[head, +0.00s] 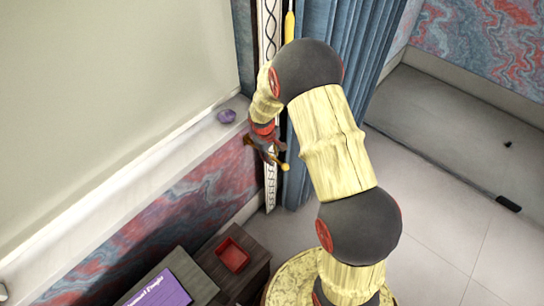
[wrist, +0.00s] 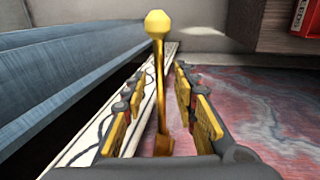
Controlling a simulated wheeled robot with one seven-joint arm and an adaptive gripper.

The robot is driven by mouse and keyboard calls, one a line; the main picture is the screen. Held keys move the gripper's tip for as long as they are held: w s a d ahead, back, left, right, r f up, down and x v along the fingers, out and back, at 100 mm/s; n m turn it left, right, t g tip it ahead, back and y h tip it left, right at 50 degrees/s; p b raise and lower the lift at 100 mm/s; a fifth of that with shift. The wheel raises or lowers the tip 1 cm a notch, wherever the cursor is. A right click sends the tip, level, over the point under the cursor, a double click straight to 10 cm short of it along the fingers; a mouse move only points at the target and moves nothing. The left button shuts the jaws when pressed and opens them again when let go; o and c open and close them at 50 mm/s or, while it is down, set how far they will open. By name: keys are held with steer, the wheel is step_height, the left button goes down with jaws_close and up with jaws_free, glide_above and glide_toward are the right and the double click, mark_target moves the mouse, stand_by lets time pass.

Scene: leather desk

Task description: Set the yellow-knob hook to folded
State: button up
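The yellow-knob hook shows in the wrist view as a yellow ball (wrist: 157,23) on a thin gold stem (wrist: 161,90). The stem rises from near a white patterned strip. My gripper (wrist: 157,95) is open, with one finger on each side of the stem and a visible gap on both sides. The knob end reaches beyond the fingertips. In the head view my gripper (head: 267,148) is beside the patterned strip (head: 270,195), and a small gold knob (head: 285,167) shows just below it. My gripper and arm hide most of the hook there.
Blue curtains (head: 335,30) hang close to the right of the strip. A purple stone (head: 226,116) lies on the white ledge at left. A dark desk with a red tray (head: 232,255) and a purple book (head: 160,290) stands below. A yellow elongated piece (head: 289,26) is higher up the strip.

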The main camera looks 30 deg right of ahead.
steer(key=c, duration=0.3)
steer(key=c, duration=0.4)
jaws_close()
